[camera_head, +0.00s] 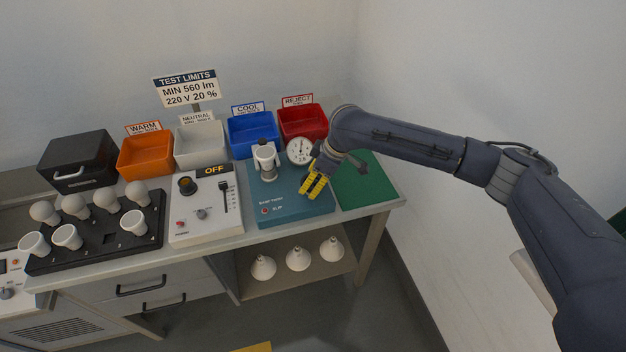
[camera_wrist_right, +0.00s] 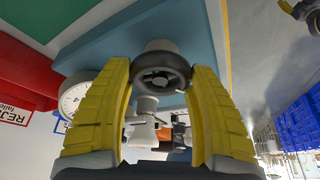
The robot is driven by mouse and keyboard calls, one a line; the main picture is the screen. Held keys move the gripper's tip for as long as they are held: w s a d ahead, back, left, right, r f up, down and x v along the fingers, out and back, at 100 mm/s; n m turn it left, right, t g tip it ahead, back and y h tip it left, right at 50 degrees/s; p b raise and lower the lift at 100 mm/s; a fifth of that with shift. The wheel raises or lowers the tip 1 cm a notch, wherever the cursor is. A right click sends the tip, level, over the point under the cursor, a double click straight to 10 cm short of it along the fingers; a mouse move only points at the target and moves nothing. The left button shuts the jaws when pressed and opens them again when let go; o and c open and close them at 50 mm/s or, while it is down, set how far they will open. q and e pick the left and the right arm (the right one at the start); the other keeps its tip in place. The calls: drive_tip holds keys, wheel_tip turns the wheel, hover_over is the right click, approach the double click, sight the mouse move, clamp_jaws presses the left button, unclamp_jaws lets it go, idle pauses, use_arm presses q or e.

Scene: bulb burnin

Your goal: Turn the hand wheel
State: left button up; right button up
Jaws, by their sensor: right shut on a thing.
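The hand wheel (camera_wrist_right: 161,74) is a dark spoked ring on a pale hub, mounted on the teal station (camera_head: 262,198). In the right wrist view it sits between the two yellow fingers of my right gripper (camera_wrist_right: 162,92), which is shut on its rim from both sides. In the head view my right gripper (camera_head: 314,184) is at the right part of the teal station and hides the wheel. A round white dial (camera_head: 300,150) stands just behind the gripper; it also shows in the right wrist view (camera_wrist_right: 74,98). My left gripper is not in view.
A white and grey fixture (camera_head: 265,160) stands on the teal station, left of the gripper. A control box (camera_head: 205,222) with an OFF display is further left, beside a black bulb tray (camera_head: 98,250). Coloured bins, including the red one (camera_head: 303,122), line the back. A green mat (camera_head: 364,182) lies clear at right.

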drive_tip(key=shift+m+t, duration=0.4)
drive_tip(key=shift+m, duration=0.8)
drive_tip(key=o, duration=1.3)
drive_tip(key=shift+h, duration=0.3)
drive_tip(key=v, duration=1.2)
drive_tip(key=shift+s, duration=0.1)
